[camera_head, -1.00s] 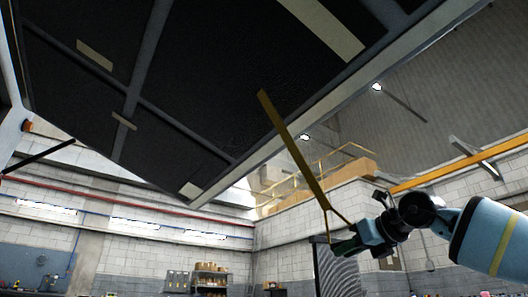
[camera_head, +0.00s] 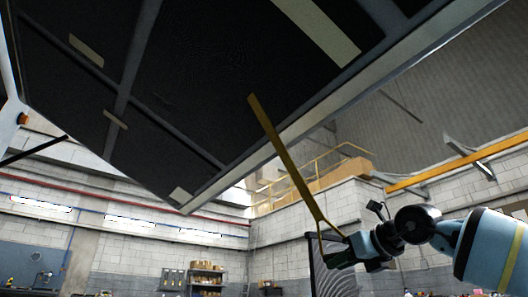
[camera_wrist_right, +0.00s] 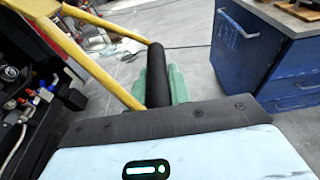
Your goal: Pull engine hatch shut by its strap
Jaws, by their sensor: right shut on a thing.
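The engine hatch (camera_head: 205,85) is raised overhead in the head view, its dark underside with grey ribs and pale patches facing down. A yellow strap (camera_head: 285,160) hangs slanting and straight from the underside near the hatch's edge and splits into a loop at its lower end. My right gripper (camera_head: 338,258) is shut on this loop, well below the hatch. In the right wrist view the strap (camera_wrist_right: 105,80) runs to a black grip bar (camera_wrist_right: 158,78) between my green fingers (camera_wrist_right: 160,85). My left gripper is not in view.
In the right wrist view a blue cabinet (camera_wrist_right: 262,60) stands on the right and dark machinery with hoses (camera_wrist_right: 40,105) on the left, with grey floor between. Shelves (camera_head: 206,280) and a railed platform (camera_head: 320,175) are far behind.

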